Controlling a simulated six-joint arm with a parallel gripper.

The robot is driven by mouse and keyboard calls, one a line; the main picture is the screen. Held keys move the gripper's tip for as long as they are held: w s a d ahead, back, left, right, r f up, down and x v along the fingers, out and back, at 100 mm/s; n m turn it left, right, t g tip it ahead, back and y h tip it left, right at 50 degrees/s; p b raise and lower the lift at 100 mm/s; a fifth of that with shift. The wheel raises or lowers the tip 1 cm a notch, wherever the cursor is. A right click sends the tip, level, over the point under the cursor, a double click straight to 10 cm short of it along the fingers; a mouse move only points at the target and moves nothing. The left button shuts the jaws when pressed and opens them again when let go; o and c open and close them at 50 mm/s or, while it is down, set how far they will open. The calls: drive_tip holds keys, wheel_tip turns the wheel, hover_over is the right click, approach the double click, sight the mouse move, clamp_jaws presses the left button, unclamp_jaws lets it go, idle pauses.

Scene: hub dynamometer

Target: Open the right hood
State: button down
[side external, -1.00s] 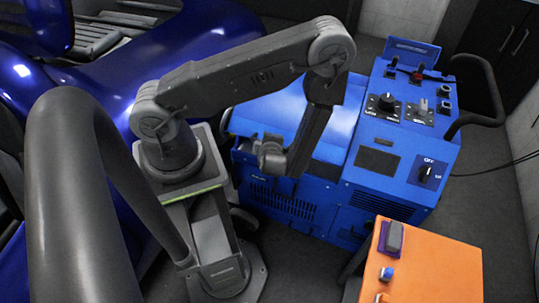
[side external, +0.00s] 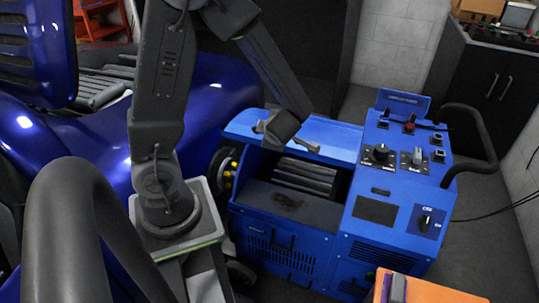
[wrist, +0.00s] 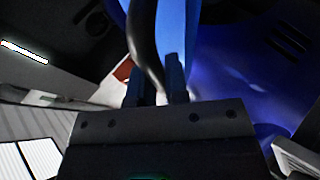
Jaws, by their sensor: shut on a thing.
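The blue hood (side external: 335,136) of the dynamometer is raised toward the back in the side view. Below it the bay is open and shows dark ribbed rollers (side external: 305,178). A grey handle (side external: 308,147) runs along the hood's edge. My gripper (side external: 283,138) is at this handle, at the end of my arm reaching down from the upper left. In the wrist view, my gripper (wrist: 155,75) is shut on the dark curved handle (wrist: 144,40), with a blue hood surface (wrist: 176,35) beside it. The fingertips' exact contact is hard to see in the side view.
The control panel (side external: 398,150) with knobs and switches stands right of the bay. A black hoop handle (side external: 490,140) sticks out at its right. An orange box (side external: 425,291) is at the lower right. A blue car (side external: 95,145) is at the left.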

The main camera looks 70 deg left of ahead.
drive_tip(key=w+a+r, duration=0.3)
drive_tip(key=r, duration=0.3)
drive_tip(key=shift+w+r, duration=0.15)
drive_tip(key=c, duration=1.1)
unclamp_jaws()
drive_tip(key=shift+c, duration=0.2)
drive_tip(key=s+d+f, duration=0.2)
drive_tip(key=f, duration=0.7)
drive_tip(key=s+d+f+y, duration=0.1)
drive_tip(key=s+d+f, duration=0.1)
drive_tip(key=f, duration=0.8)
drive_tip(key=s+d+f+t, duration=0.1)
drive_tip(key=s+d+f, duration=0.2)
drive_tip(key=f, duration=0.6)
drive_tip(key=shift+f+n+y, duration=0.2)
drive_tip(key=shift+n+y, duration=0.1)
drive_tip(key=shift+y, duration=0.1)
